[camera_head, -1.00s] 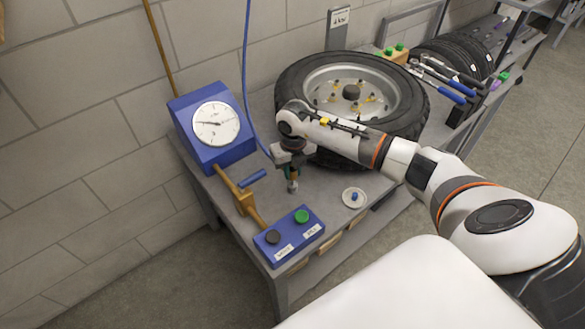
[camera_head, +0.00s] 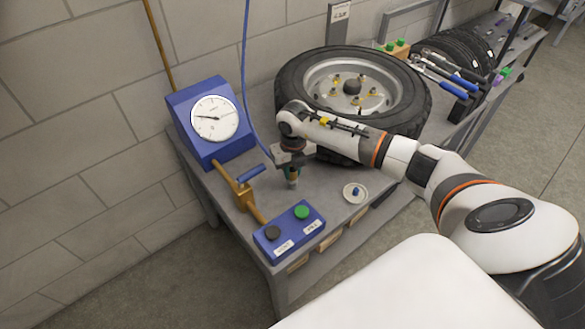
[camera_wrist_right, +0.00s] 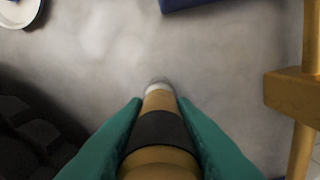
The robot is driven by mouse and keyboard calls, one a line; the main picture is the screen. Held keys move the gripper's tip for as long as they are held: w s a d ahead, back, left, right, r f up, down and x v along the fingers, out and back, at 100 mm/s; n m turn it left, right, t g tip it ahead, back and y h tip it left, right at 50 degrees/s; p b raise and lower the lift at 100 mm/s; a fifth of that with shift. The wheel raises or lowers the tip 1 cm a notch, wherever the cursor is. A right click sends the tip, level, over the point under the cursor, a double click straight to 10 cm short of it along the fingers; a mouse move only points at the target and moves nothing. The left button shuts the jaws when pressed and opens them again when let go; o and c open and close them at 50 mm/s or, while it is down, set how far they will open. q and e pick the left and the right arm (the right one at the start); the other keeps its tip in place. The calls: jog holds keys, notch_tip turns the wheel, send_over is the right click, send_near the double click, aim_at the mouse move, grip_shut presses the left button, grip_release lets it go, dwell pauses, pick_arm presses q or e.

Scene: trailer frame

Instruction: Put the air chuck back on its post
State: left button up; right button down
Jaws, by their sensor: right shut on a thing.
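My right gripper (camera_head: 292,174) points down over the bench and is shut on the air chuck. In the right wrist view the chuck is a brass body with a black band (camera_wrist_right: 157,132) between my teal fingers (camera_wrist_right: 158,140). A pale grey tip shows at its far end, over the bench top. In the head view only the low end of the chuck (camera_head: 292,183) shows. I cannot tell a separate post from the chuck's tip; the post may be hidden beneath it. My left gripper is not in view.
A blue gauge box (camera_head: 185,105) and a brass valve with blue handle (camera_head: 243,190) stand left of the gripper. A button box (camera_head: 290,234) and white dish (camera_head: 346,195) lie nearer. A wheel (camera_head: 418,92) lies behind. A blue hose (camera_head: 244,70) hangs down.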

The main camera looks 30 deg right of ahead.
jog(key=shift+f, duration=0.45)
jog(key=c, duration=0.6)
grip_release()
jog(key=shift+c, duration=0.2)
jog(key=shift+r+p, duration=2.8)
jog(key=shift+r, duration=1.25)
jog(key=shift+f, duration=0.1)
